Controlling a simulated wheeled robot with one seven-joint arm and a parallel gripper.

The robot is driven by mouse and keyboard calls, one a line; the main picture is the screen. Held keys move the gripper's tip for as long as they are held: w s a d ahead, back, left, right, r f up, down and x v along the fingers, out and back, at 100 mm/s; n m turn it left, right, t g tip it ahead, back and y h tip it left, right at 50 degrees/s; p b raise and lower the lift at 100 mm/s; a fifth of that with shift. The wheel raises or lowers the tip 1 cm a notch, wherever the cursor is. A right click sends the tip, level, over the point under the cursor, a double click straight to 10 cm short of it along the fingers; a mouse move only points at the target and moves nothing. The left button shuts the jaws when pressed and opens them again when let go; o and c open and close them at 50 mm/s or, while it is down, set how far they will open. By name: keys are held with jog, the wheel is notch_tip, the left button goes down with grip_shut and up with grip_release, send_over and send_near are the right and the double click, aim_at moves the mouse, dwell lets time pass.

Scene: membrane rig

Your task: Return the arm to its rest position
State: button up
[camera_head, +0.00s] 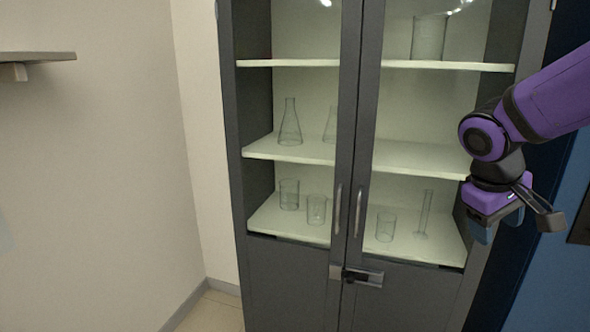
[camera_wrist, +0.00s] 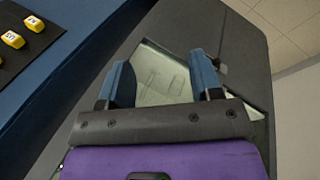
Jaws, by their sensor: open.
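My purple arm comes in from the right in the head view and bends downward. My gripper (camera_head: 497,229) hangs in front of the right side of a dark glass-fronted cabinet (camera_head: 284,285). In the wrist view my gripper (camera_wrist: 165,80) shows two blue fingers spread wide apart. Nothing is between them except the cabinet's glass pane seen beyond. The fingers look apart from the cabinet, though the exact distance is hard to tell.
The cabinet's doors are shut, with two handles (camera_head: 337,209) and a latch (camera_head: 356,276). Glassware, including a conical flask (camera_head: 290,124), stands inside. A wall shelf (camera_head: 38,57) is at left. A blue surface with yellow labelled items (camera_wrist: 13,40) shows in the wrist view.

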jog(key=s+a+r+m+t+y, duration=0.1)
jog(key=s+a+r+t+y, duration=0.1)
jog(key=s, duration=0.4)
jog(key=s+a+r+m+t+y, duration=0.1)
jog(key=s+r+y, duration=0.1)
jog(key=s+r, duration=0.2)
jog(key=s, duration=0.3)
jog(key=shift+s+a+m+t, duration=0.2)
jog(key=shift+a+m+t, duration=0.15)
jog(key=shift+m+t, duration=0.05)
jog(key=shift+r, duration=0.1)
